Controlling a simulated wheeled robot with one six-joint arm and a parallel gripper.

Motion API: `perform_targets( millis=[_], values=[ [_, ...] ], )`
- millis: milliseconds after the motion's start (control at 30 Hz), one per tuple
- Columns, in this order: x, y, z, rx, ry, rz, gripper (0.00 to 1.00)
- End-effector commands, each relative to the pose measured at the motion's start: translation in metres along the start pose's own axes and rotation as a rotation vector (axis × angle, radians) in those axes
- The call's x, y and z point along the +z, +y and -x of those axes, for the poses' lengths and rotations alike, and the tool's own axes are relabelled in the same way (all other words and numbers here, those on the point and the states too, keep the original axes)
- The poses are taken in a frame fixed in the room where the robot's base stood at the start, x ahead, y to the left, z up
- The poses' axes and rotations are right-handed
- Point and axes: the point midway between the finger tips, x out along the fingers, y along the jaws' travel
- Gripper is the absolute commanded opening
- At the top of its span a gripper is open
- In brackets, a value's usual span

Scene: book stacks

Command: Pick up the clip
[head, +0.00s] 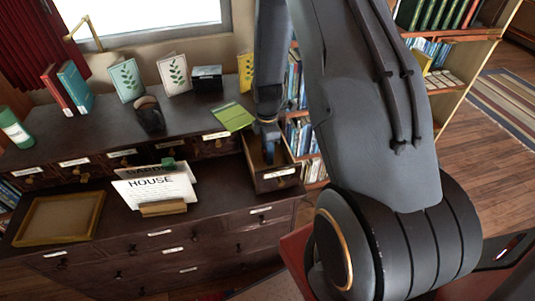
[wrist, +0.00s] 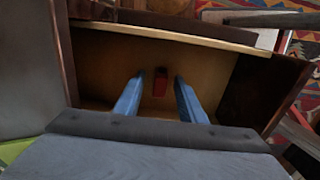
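A small red object (wrist: 160,84), which looks like the clip, lies in an open wooden drawer (wrist: 98,60) in the wrist view. My gripper (wrist: 158,92) is open, with one blue finger on each side of the red object and a gap at both sides. I cannot tell how far the fingertips are above the drawer floor. In the head view my gripper (head: 268,148) reaches down into the pulled-out drawer (head: 275,181) at the right end of the cabinet. The red object is hidden there.
The drawer walls stand close around my gripper. A green booklet (head: 232,117) lies on the cabinet top (head: 105,128) beside it. Bookshelves (head: 300,135) are to the right.

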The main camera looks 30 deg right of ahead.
Motion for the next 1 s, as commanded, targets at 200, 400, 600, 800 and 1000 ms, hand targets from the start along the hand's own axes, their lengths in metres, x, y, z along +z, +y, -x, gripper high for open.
perform_targets(
  millis=[200, 400, 600, 800, 1000],
  values=[
    [0.000, 0.000, 0.000, 0.000, 0.000, 0.000, 0.08],
    [0.000, 0.000, 0.000, 0.000, 0.000, 0.000, 0.00],
    [0.000, 0.000, 0.002, 0.000, 0.000, 0.000, 0.00],
    [0.000, 0.002, 0.014, 0.003, 0.000, 0.000, 0.00],
    [0.000, 0.002, 0.041, 0.004, 0.000, 0.000, 0.00]
  ],
)
